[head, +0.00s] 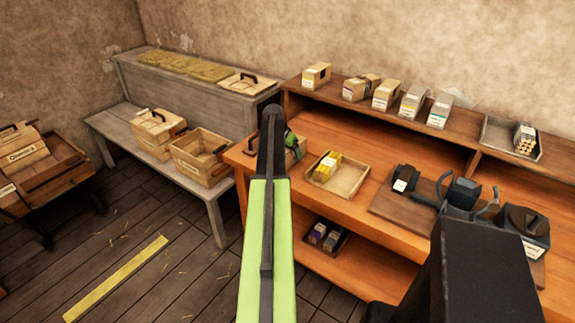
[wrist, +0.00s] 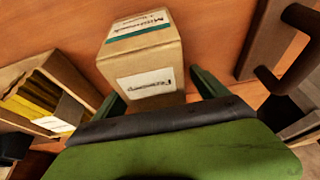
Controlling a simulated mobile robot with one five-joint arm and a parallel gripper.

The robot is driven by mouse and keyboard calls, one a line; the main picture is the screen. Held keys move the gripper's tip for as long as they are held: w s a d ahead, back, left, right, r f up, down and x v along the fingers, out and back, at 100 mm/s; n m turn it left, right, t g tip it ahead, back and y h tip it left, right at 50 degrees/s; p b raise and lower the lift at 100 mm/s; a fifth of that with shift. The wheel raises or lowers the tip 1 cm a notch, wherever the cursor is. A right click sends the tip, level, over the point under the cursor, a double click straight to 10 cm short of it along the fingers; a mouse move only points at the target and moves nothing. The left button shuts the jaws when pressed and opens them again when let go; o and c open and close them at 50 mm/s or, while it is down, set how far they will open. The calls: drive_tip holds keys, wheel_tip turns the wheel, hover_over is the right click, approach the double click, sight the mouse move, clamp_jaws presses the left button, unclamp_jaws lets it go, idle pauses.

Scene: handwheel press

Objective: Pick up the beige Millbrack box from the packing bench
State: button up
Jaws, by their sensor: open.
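The beige Millbrack box (wrist: 140,60) stands on the orange-brown packing bench (wrist: 60,25) in the wrist view. It has a teal stripe on top and a white label on its near face. My gripper (wrist: 157,92) is open, with one green finger at each side of the box's near end. I cannot tell whether the fingers touch it. In the head view my green arm hides most of this spot, and only a green fingertip and a bit of beige show beside it.
A tray with yellow boxes (wrist: 40,95) stands close on the left in the wrist view; it also shows in the head view (head: 350,188). A dark-handled wooden object (wrist: 268,50) is close on the right. A raised shelf (head: 290,88) holding several boxes runs behind the bench.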

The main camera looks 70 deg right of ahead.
drive_tip(key=shift+x, duration=0.9)
drive_tip(key=shift+r, duration=0.2)
drive_tip(key=c, duration=1.5)
drive_tip(key=shift+r, duration=0.1)
